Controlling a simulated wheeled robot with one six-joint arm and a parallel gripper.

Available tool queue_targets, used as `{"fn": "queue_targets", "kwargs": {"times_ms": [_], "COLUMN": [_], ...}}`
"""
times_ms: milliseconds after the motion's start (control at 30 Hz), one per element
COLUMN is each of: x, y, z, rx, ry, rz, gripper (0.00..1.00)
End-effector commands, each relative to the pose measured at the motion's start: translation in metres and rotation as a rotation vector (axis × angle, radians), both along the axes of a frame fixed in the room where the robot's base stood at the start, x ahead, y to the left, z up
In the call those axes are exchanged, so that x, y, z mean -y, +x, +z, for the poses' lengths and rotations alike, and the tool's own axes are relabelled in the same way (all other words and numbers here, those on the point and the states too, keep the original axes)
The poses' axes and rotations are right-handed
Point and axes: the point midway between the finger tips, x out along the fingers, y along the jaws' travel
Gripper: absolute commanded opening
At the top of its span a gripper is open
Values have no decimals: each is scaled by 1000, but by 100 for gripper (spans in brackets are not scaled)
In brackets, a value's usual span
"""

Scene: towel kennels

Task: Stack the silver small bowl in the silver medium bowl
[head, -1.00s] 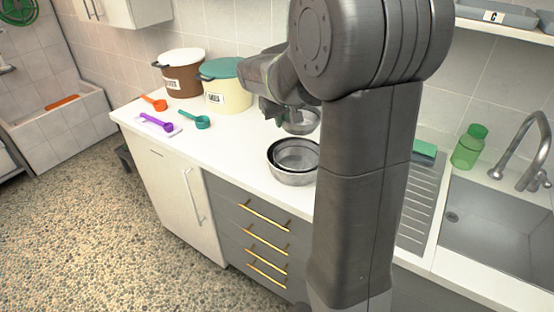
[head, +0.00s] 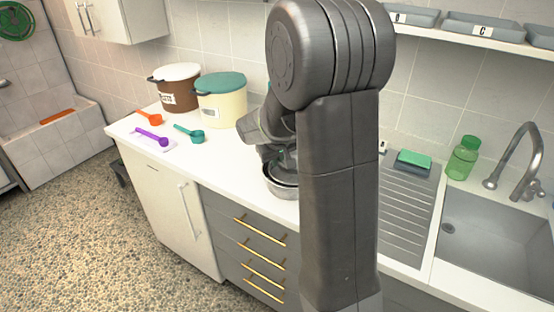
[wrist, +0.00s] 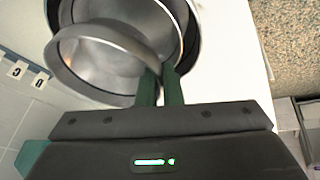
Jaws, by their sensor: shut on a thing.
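My gripper (wrist: 160,75) is shut on the rim of the silver small bowl (wrist: 88,66), which hangs tilted to the left of the fingers in the wrist view. Behind and partly under it is the silver medium bowl (wrist: 155,14), which seems to sit inside a larger bowl (wrist: 192,38). The held bowl overlaps their opening; I cannot tell whether it touches them. In the head view my arm hides most of this, and only the lower part of a silver bowl (head: 282,192) shows on the counter below my gripper (head: 280,165).
The white counter (head: 225,165) is clear left of the bowls. Purple (head: 152,136), teal (head: 190,133) and orange (head: 149,118) scoops lie further left. A cream bin (head: 222,105) and a brown bin (head: 178,92) stand behind. A drainboard and sink (head: 490,235) are at right.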

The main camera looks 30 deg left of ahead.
Motion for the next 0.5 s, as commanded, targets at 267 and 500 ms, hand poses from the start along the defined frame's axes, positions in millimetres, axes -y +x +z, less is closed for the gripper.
{"fn": "queue_targets", "kwargs": {"times_ms": [267, 500], "x": [0, 0], "y": [0, 0], "z": [-10, -10], "rx": [0, 0], "ry": [0, 0], "rz": [0, 0], "gripper": [0, 28]}}
